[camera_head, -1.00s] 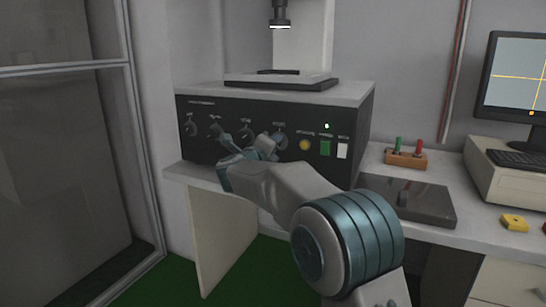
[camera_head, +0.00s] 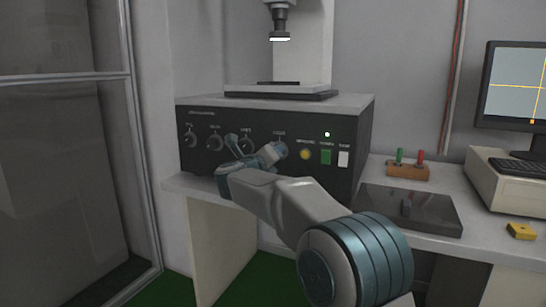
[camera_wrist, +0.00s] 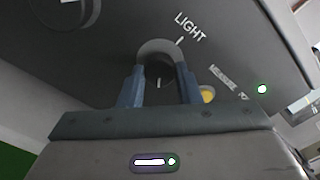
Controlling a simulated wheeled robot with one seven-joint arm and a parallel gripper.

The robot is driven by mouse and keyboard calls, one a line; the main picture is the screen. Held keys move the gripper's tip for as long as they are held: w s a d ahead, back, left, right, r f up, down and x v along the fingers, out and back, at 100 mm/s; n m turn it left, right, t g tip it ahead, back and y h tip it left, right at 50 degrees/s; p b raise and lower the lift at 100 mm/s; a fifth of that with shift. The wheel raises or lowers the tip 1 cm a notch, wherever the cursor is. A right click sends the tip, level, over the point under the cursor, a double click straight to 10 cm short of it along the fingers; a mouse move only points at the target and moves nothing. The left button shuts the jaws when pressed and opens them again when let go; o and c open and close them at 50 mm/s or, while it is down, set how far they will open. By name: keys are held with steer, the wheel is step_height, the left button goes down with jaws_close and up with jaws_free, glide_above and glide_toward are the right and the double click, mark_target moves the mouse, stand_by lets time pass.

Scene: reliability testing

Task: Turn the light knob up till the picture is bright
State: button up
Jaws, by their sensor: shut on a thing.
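The light knob (camera_wrist: 158,66) is a round grey knob on the dark front panel, under the label "LIGHT" in the wrist view. My gripper (camera_wrist: 161,84) has its two blue fingers on either side of the knob and is shut on it. In the head view my gripper (camera_head: 276,151) reaches the rightmost knob of the control box (camera_head: 330,120) and mostly hides it. The picture is on the monitor screen (camera_head: 515,75) at the right edge: a dull grey-blue field with yellow cross lines and an orange mark, partly cut off.
Other knobs (camera_head: 190,139) sit left of my gripper. A yellow button (camera_head: 305,154), green switch (camera_head: 326,157) and white switch (camera_head: 343,159) lie close on its right. A wooden block with green and red pegs (camera_head: 408,171) and a dark plate (camera_head: 420,210) stand on the bench.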

steer(key=o, duration=1)
steer(key=shift+c, duration=0.2)
steer(key=p+v, duration=0.2)
steer(key=v, duration=1.2)
steer(key=shift+w+r, duration=0.1)
steer(key=shift+r, duration=0.05)
